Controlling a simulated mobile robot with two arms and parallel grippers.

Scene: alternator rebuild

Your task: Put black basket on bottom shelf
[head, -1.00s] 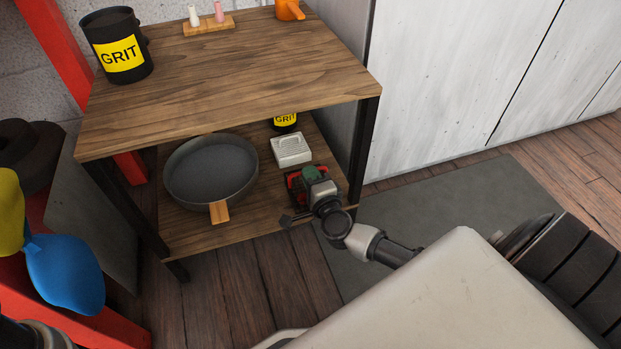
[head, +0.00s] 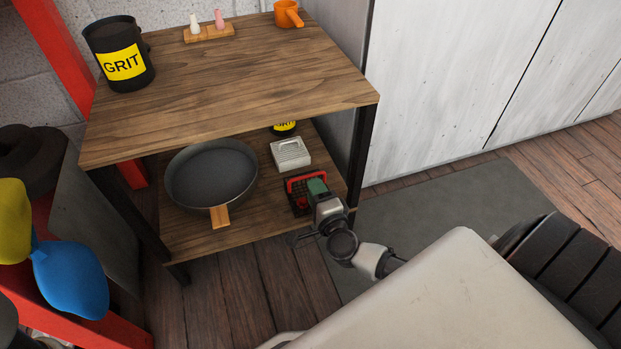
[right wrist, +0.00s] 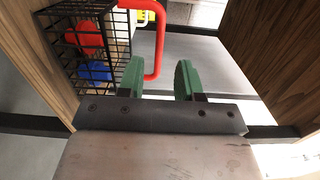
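The black basket (head: 297,200) is a black wire basket with a red handle. In the head view it stands on the bottom shelf (head: 250,228) near the front right corner, partly hidden by my right gripper. In the right wrist view the basket (right wrist: 97,48) is at the upper left, with a red and a blue item inside. My right gripper (head: 317,187) is at the basket's front right side. In the right wrist view its green fingers (right wrist: 160,80) are apart, with the red handle just beyond the gap and nothing visibly clamped. My left gripper is out of view.
A grey pan (head: 210,175) fills the bottom shelf's left part. A dark shelf post (head: 361,150) stands close right of my right gripper.

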